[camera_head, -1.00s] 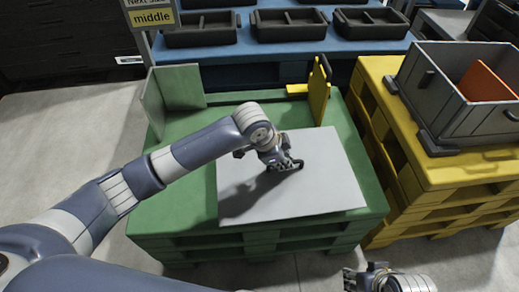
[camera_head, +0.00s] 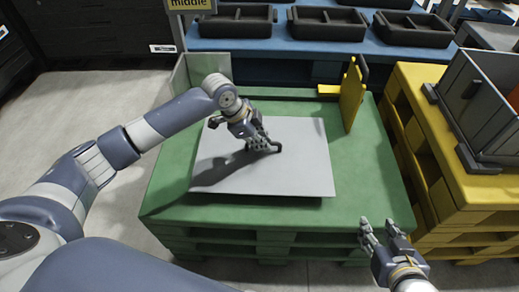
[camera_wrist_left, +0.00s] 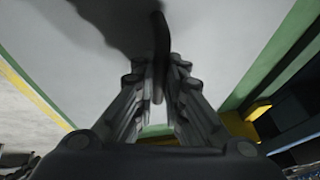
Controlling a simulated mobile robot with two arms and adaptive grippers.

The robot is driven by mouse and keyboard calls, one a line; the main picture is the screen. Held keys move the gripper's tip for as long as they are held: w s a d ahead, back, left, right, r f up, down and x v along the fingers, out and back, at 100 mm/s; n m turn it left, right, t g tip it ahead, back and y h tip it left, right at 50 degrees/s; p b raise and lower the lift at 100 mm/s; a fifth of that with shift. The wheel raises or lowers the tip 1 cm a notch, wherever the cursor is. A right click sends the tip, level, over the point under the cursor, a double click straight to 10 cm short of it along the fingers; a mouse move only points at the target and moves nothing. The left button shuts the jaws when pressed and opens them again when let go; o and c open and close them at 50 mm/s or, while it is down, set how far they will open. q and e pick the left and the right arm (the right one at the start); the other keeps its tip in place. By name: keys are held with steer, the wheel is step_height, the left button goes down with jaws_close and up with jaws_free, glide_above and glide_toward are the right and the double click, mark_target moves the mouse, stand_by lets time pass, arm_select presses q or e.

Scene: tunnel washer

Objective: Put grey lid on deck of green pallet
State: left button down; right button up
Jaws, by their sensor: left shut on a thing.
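The grey lid (camera_head: 295,175) is a flat square panel over the deck of the green pallet (camera_head: 365,185). A dark shadow under its front edge suggests it is slightly raised or tilted; I cannot tell whether it touches the deck. My left gripper (camera_head: 268,145) is shut on the lid's dark handle near the panel's middle. In the left wrist view the handle (camera_wrist_left: 159,55) stands between the fingers (camera_wrist_left: 158,100), with the pale lid (camera_wrist_left: 90,50) behind. My right gripper (camera_head: 379,230) is open and empty, in front of the pallet's right front corner.
A yellow upright panel (camera_head: 352,95) and a pale green panel (camera_head: 190,75) stand at the pallet's back. A yellow pallet (camera_head: 470,195) with a grey crate (camera_head: 468,95) is on the right. Black trays (camera_head: 327,23) sit on a blue surface behind.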

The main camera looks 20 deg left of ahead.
arm_select(q)
steer(key=shift+a+f, duration=0.1)
steer(key=shift+f, duration=0.1)
step_height(320, 180, down, 3)
steer(key=shift+r+b, duration=0.1)
steer(key=shift+b, duration=0.65)
arm_select(e)
steer(key=w+a+r+t+y, duration=0.1)
steer(key=w+a+r+t, duration=0.1)
steer(key=w+r+t, duration=0.2)
step_height(320, 180, up, 3)
steer(key=shift+w+f, duration=0.15)
steer(key=shift+w, duration=0.1)
arm_select(q)
steer(key=c, duration=1.7)
jaws_free()
steer(key=shift+o, duration=0.2)
